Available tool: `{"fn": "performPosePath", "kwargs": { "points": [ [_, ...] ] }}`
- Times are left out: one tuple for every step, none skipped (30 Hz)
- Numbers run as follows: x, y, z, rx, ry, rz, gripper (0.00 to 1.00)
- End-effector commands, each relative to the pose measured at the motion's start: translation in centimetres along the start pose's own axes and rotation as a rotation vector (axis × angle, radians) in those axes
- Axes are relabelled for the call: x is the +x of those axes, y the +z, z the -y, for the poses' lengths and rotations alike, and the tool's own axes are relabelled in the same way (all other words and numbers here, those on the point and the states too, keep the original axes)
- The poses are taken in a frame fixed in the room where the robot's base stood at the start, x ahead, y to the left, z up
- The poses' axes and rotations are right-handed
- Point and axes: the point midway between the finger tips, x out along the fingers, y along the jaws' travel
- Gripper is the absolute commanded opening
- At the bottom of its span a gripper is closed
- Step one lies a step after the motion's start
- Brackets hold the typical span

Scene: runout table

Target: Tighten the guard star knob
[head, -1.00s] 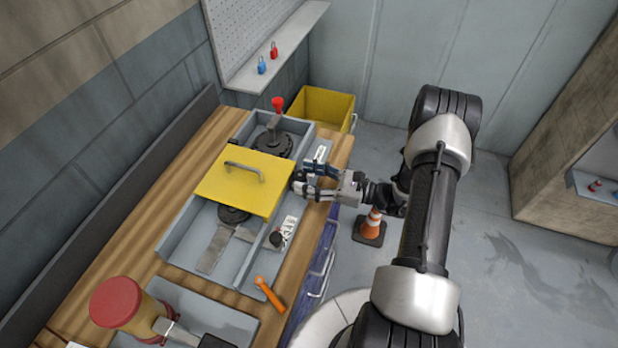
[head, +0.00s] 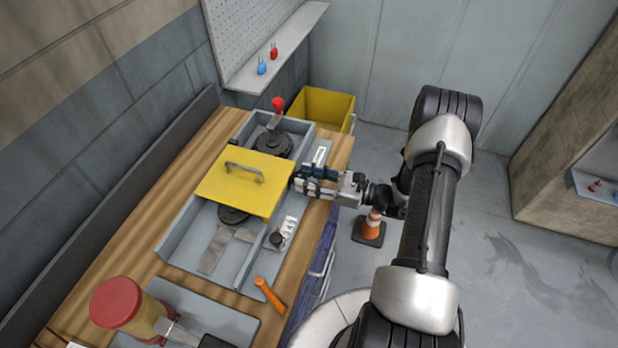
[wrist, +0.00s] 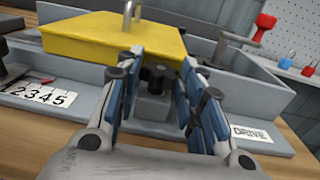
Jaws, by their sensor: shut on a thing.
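The yellow guard (head: 243,183), with a metal handle on top, lies across the grey trough on the bench; it also shows in the wrist view (wrist: 105,38). The dark star knob (wrist: 158,72) is at the guard's near side, between my fingers in the wrist view. My gripper (head: 299,180) reaches in from the right at the guard's right edge. Its blue-padded fingers (wrist: 163,70) are shut on the knob, one on each side. In the head view the fingers hide the knob. How tight the knob is cannot be seen.
A red-knobbed lever (head: 277,105) stands behind the guard. A counter plate (wrist: 47,97) and a DRIVE label (wrist: 251,134) flank my gripper. An orange-handled tool (head: 269,294) and a red-capped jar (head: 118,302) are nearer. A traffic cone (head: 372,222) stands on the floor.

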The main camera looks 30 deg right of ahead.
Motion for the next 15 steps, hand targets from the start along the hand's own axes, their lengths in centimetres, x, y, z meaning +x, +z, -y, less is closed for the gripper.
{"fn": "performPosePath", "kwargs": {
  "points": [
    [-0.01, 0.04, -0.06, 0.001, -0.012, 0.0, 0.11],
    [-0.01, 0.05, -0.12, 0.002, -0.021, 0.0, 0.11],
    [-0.01, 0.06, -0.17, 0.003, -0.036, 0.0, 0.11],
    [-0.01, 0.07, -0.2, 0.003, -0.049, 0.0, 0.11],
    [0.0, 0.08, -0.29, 0.004, -0.064, -0.001, 0.11],
    [0.0, 0.09, -0.34, 0.004, -0.086, -0.001, 0.11],
    [0.01, 0.09, -0.42, 0.005, -0.105, -0.001, 0.11],
    [0.03, 0.1, -0.49, 0.005, -0.123, -0.001, 0.11],
    [0.04, 0.11, -0.59, 0.006, -0.151, -0.001, 0.11],
    [0.05, 0.11, -0.61, 0.005, -0.173, -0.001, 0.11],
    [0.07, 0.1, -0.69, 0.006, -0.195, -0.001, 0.11],
    [0.08, 0.07, -0.76, 0.006, -0.224, -0.002, 0.11],
    [0.09, 0.07, -0.82, 0.005, -0.246, -0.002, 0.11],
    [0.11, 0.07, -0.89, 0.006, -0.267, -0.001, 0.11],
    [0.14, 0.04, -0.96, 0.005, -0.295, -0.002, 0.11]
  ]
}}
